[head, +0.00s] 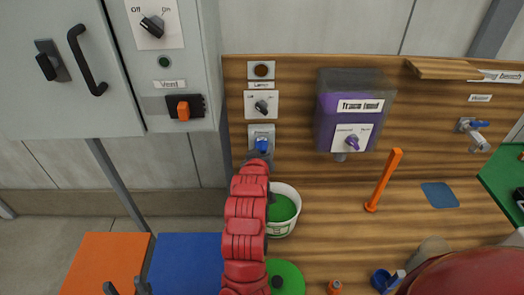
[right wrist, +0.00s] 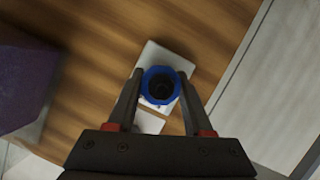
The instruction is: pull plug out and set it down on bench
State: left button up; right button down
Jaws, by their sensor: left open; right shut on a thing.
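The blue plug (head: 262,145) is at the lower plate (head: 261,131) on the upright wooden panel. It also shows in the right wrist view as a blue ring with a dark centre (right wrist: 161,85), in front of a pale plate (right wrist: 163,59). My right gripper (head: 259,158) is shut on the plug, a finger on each side. I cannot tell whether the plug is still seated. The wooden bench (head: 335,235) lies below. My left gripper (head: 127,289) is open and empty at the bottom left, partly cut off by the frame edge.
A white bucket (head: 292,222) with green contents stands beside my right arm. An orange post (head: 384,180) stands on the bench, with a blue square (head: 440,195) to its right. A purple tank (head: 352,110) hangs on the panel. Bench space around the post is clear.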

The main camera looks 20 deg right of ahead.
dwell(0.3)
jog(key=shift+s+a+r+p, duration=0.15)
jog(key=shift+s+a+p, duration=0.15)
jog(key=shift+s, duration=0.4)
jog(key=shift+s+a, duration=0.1)
jog(key=shift+s, duration=0.3)
jog(key=shift+s+a+p, duration=0.15)
jog(key=shift+s+p, duration=0.25)
jog(key=shift+s, duration=0.35)
jog(key=s, duration=0.3)
jog(key=shift+a+p, duration=0.3)
jog(key=shift+a, duration=0.1)
